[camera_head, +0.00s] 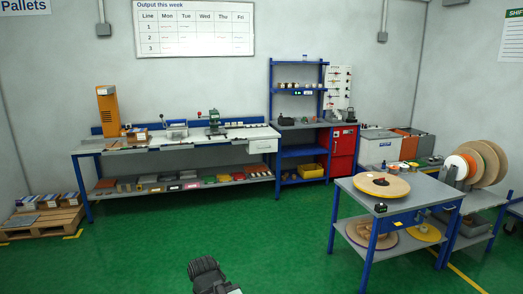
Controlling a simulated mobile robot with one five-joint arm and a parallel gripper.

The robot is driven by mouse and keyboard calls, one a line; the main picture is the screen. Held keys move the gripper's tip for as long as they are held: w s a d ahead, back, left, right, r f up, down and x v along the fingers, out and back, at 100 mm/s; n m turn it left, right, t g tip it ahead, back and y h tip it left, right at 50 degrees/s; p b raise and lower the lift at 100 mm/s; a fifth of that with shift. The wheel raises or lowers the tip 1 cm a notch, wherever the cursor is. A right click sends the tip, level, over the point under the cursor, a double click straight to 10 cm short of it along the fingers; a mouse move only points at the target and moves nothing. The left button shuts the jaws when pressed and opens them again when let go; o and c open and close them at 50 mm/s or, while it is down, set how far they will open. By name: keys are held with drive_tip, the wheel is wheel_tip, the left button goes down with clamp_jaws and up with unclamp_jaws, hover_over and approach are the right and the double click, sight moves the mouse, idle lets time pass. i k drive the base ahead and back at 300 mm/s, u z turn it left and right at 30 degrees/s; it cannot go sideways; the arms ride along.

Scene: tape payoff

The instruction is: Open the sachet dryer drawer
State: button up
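I cannot tell for certain which drawer is the sachet dryer drawer. A white drawer (263,146) with a small handle hangs under the right end of the long workbench and looks shut. A blue drawer front (403,220) sits under the top of the small table at the right and also looks shut. My gripper (204,270) shows as a dark ribbed shape at the bottom of the picture, over the floor and far from both drawers. Its fingers cannot be made out, and I see nothing held.
The long workbench (165,145) stands along the back wall, with a red cabinet (343,152) to its right. The small blue-legged table (352,188) bears a wooden reel (382,184). A pallet (42,222) lies at the left. The green floor (130,250) between is clear.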

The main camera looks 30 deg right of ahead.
sight(260, 146)
drive_tip(key=z, duration=0.3)
drive_tip(key=i, duration=0.8)
drive_tip(key=z, duration=0.6)
drive_tip(key=i, duration=2.15)
drive_tip(key=z, duration=0.25)
drive_tip(key=i, duration=2.15)
drive_tip(key=u, duration=1.3)
drive_tip(key=i, duration=1.2)
drive_tip(key=u, duration=0.35)
drive_tip(key=k, duration=0.65)
drive_tip(key=u, duration=0.25)
drive_tip(key=i, duration=0.65)
drive_tip(key=z, duration=0.1)
